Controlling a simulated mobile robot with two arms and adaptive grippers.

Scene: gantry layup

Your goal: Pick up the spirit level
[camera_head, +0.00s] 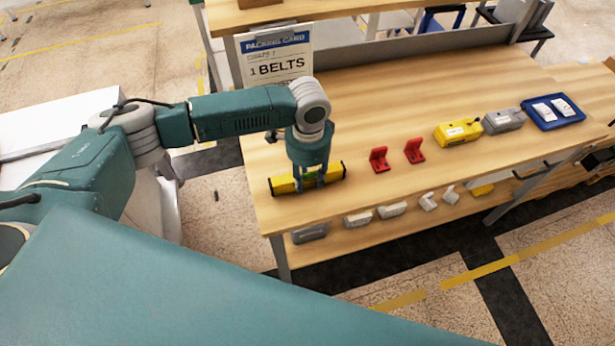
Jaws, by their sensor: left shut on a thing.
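The yellow spirit level (331,174) with dark ends lies along the near left edge of the wooden table. My left gripper (309,184) reaches down from above and is shut on the middle of the level. The fingers cover part of the level's middle. I cannot tell whether the level touches the tabletop or is slightly raised. My right gripper does not show.
On the wooden table (400,100), two red brackets (379,160) stand right of the level. Beyond them are a yellow case (458,132), a grey case (503,121) and a blue tray (571,121). A packing card (275,58) stands behind. A lower shelf (350,235) holds several small items.

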